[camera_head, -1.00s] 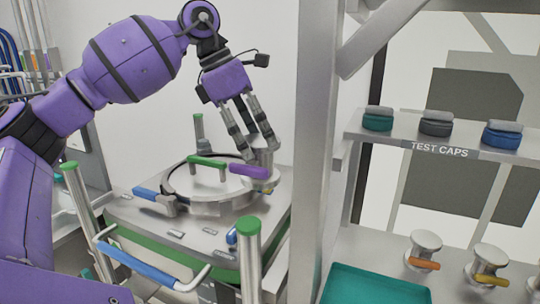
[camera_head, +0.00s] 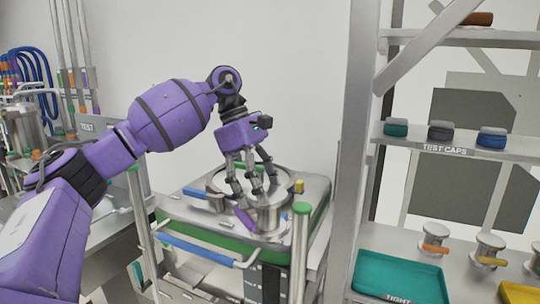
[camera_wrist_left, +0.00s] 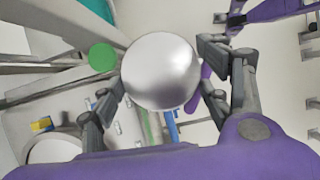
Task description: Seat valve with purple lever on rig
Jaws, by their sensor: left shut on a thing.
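The valve with the purple lever is a silver round body (camera_head: 269,216) with its purple lever (camera_head: 244,217) toward the left. My left gripper (camera_head: 258,190) is shut on it, over the front right of the cart's round lid. In the left wrist view the valve's silver round top (camera_wrist_left: 160,72) sits between the fingers, and the purple lever (camera_wrist_left: 204,82) shows beside the right finger. I cannot tell how far the valve is above the cart. At the far left is equipment with pipes and a TEST label (camera_head: 87,127); I cannot tell whether it is the rig. My right gripper is out of view.
The cart has a green-topped post (camera_head: 301,210) close to the valve's right and a blue-gripped handle (camera_head: 200,248) in front. A blue lever (camera_head: 194,192) lies left of the lid.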

